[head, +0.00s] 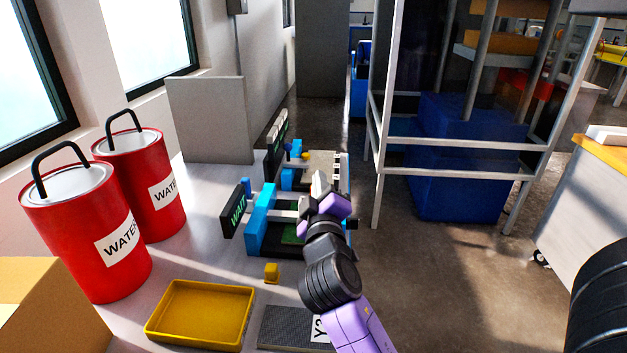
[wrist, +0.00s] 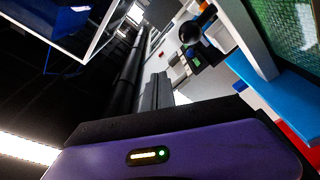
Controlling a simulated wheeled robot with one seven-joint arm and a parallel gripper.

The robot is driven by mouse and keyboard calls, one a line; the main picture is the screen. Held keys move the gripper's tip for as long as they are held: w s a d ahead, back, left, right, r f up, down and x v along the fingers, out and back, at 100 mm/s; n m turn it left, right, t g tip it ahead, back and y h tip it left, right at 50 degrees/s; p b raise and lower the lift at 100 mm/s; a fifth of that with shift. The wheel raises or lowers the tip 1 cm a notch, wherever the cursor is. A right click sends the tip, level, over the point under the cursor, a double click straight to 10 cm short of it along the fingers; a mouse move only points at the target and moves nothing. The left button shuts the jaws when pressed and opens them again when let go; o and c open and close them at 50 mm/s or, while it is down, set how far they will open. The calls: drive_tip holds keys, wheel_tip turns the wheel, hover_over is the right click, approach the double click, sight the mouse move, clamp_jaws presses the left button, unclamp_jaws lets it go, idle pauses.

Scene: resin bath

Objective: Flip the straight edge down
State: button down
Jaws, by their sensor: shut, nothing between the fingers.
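A blue-framed fixture (head: 257,226) with a light grey bar across it and a green bed stands on the pale bench in the head view. I cannot tell for sure which part is the straight edge. My gripper (head: 320,183) is shut and empty, over the right end of this fixture, hiding part of it. In the wrist view my gripper (wrist: 157,90) points past a grey bar (wrist: 248,38), a blue part (wrist: 285,92) and a green mesh surface (wrist: 292,30) on the right. Whether it touches any of them cannot be told.
A dark sign with green letters (head: 235,211) stands left of the fixture. A second similar fixture (head: 325,162) is behind. A yellow tray (head: 200,314), a small yellow block (head: 271,273) and two red water drums (head: 85,225) share the bench. A metal frame (head: 450,145) stands right.

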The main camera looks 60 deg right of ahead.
drive_tip(key=shift+s+d+f+b, duration=0.1)
drive_tip(key=shift+s+f+b, duration=0.2)
drive_tip(key=shift+f, duration=0.25)
drive_tip(key=shift+s+d+f+b, duration=0.15)
drive_tip(key=shift+f+b, duration=0.2)
drive_tip(key=shift+f, duration=0.2)
drive_tip(key=shift+s+f+b, duration=0.25)
drive_tip(key=shift+f+b, duration=0.1)
drive_tip(key=shift+f, duration=0.2)
